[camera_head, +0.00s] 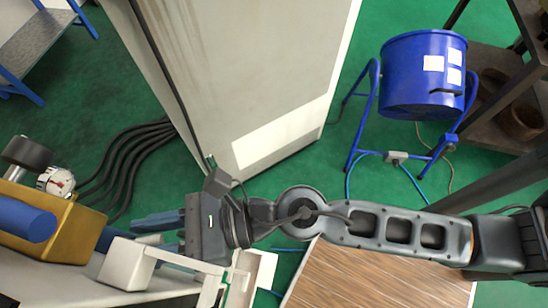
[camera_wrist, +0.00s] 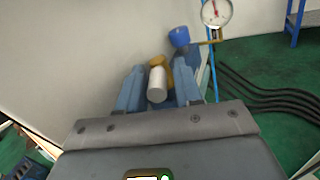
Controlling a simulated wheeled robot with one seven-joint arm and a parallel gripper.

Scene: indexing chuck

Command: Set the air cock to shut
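I cannot tell for certain which fitting is the air cock. In the wrist view, a brass-coloured fitting (camera_wrist: 164,63) with a pale cylindrical end (camera_wrist: 157,84) lies between my fingers. My gripper (camera_wrist: 161,72) is open, with a blue-grey finger on each side and a visible gap to the pale piece. Beyond it are a blue knob (camera_wrist: 180,37) and a round gauge (camera_wrist: 216,13) with a red needle. In the head view, my gripper (camera_head: 140,228) points left toward a brass block (camera_head: 78,238) with a blue cylinder (camera_head: 27,220). Its fingertips are partly hidden there.
A white block (camera_head: 125,265) on a pale bar is just below my gripper. A tall pale cabinet (camera_head: 240,70) stands behind it. Black hoses (camera_head: 130,160) run over the green floor. A blue drum (camera_head: 420,85) on a stand is at the right.

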